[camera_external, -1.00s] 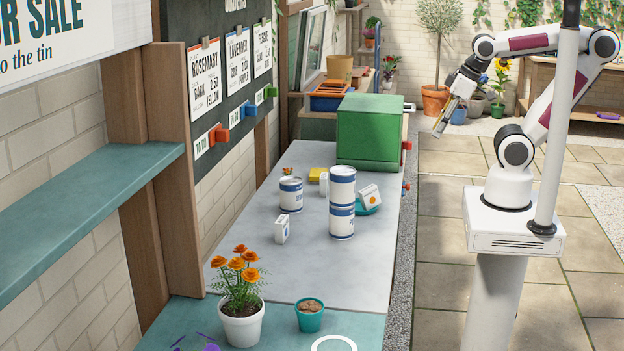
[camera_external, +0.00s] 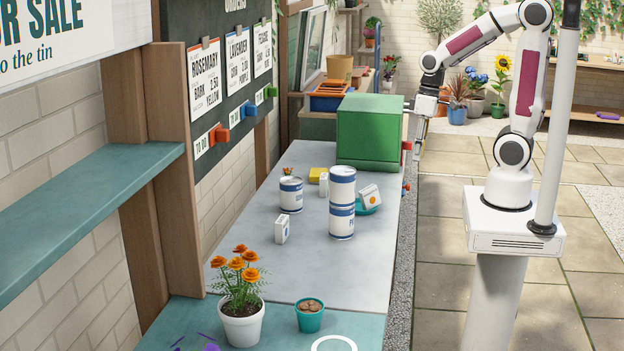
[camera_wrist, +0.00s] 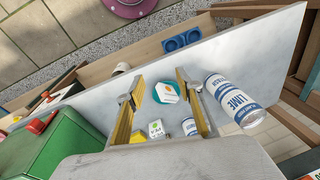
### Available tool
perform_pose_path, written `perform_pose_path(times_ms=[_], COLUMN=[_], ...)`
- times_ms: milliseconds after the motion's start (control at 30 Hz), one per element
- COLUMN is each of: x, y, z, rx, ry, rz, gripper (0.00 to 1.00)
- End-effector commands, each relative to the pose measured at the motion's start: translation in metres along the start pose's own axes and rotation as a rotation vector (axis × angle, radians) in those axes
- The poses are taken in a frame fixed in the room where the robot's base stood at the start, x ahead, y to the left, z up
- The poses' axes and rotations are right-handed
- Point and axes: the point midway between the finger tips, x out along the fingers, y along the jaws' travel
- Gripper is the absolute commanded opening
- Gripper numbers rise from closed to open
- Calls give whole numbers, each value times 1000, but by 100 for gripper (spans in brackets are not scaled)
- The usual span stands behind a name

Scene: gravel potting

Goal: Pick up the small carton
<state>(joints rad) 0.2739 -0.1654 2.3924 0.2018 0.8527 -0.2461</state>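Several small white cartons are in view. One carton (camera_external: 282,229) stands alone at the front left of the grey bench. Another carton (camera_external: 323,184) is behind the tins, beside a yellow item. A third carton (camera_external: 369,194), with an orange mark, sits tilted on a teal dish (camera_external: 372,209). In the wrist view this marked carton (camera_wrist: 166,92) appears between my fingers, and another carton (camera_wrist: 156,129) is lower down. My gripper (camera_external: 418,150) is to the right of the green box, off the bench edge. Its yellow fingers (camera_wrist: 160,104) are apart and hold nothing.
A green box (camera_external: 370,132) stands at the bench's back right. Two stacked tins (camera_external: 342,203) stand close to the dish, with a single tin (camera_external: 291,194) to their left. A marigold pot (camera_external: 242,322) and teal pot (camera_external: 310,316) are in front. The bench's middle front is clear.

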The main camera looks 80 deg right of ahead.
Motion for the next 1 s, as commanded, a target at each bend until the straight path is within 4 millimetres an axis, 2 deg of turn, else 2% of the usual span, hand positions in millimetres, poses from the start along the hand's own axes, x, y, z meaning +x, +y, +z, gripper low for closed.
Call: perform_pose_path(times_ms=[367,700,1000], x=[43,82,101], y=[11,22,25], z=[-29,-60,-89], rx=[-84,-243,-444], ry=[-55,-35,41], rz=[-102,-194,-231], gripper=[36,36,36])
